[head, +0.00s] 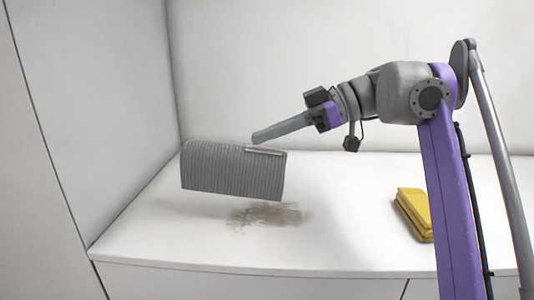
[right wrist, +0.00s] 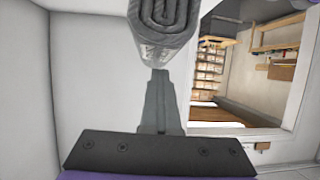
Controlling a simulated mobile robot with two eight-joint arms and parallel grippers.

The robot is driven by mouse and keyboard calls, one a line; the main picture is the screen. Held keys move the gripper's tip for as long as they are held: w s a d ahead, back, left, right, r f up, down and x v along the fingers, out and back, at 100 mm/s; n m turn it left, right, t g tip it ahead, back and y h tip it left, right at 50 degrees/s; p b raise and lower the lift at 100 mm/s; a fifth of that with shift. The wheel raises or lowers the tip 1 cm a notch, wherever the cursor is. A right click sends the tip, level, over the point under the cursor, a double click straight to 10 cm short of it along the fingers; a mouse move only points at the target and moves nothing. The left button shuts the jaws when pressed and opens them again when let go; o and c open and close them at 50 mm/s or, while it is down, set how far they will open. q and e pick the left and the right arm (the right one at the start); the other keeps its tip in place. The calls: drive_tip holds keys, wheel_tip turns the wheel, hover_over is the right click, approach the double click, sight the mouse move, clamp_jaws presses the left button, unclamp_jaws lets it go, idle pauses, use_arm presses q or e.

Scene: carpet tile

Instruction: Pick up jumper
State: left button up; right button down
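The jumper (head: 233,172) is a grey ribbed garment folded into a thick pad. In the head view it hangs above the white tabletop, left of centre, with its underside clear of the surface. My right gripper (head: 256,138) reaches in from the right, its fingertips at the jumper's top edge. In the right wrist view the fingers (right wrist: 160,78) are together and the rolled end of the jumper (right wrist: 160,25) sits right at their tips. The gripper is shut on it; the exact grip is partly hidden. My left gripper is out of view.
A folded yellow cloth (head: 412,214) lies on the white tabletop (head: 340,240) at the right. A brownish speckled patch (head: 265,215) marks the surface below the jumper. White walls close off the left and back. The middle of the top is otherwise clear.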

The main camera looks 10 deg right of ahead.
drive_tip(key=shift+r, duration=0.15)
drive_tip(key=shift+s+r, duration=0.4)
drive_tip(key=shift+s, duration=0.1)
drive_tip(key=c, duration=1.6)
unclamp_jaws()
drive_tip(key=shift+w, duration=0.25)
drive_tip(key=c, duration=0.8)
unclamp_jaws()
drive_tip(key=shift+s, duration=0.15)
drive_tip(key=shift+c, duration=0.2)
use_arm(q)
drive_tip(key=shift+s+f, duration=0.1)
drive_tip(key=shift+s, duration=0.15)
use_arm(e)
drive_tip(key=o, duration=0.5)
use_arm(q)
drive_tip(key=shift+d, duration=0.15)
use_arm(e)
drive_tip(key=shift+r, duration=0.1)
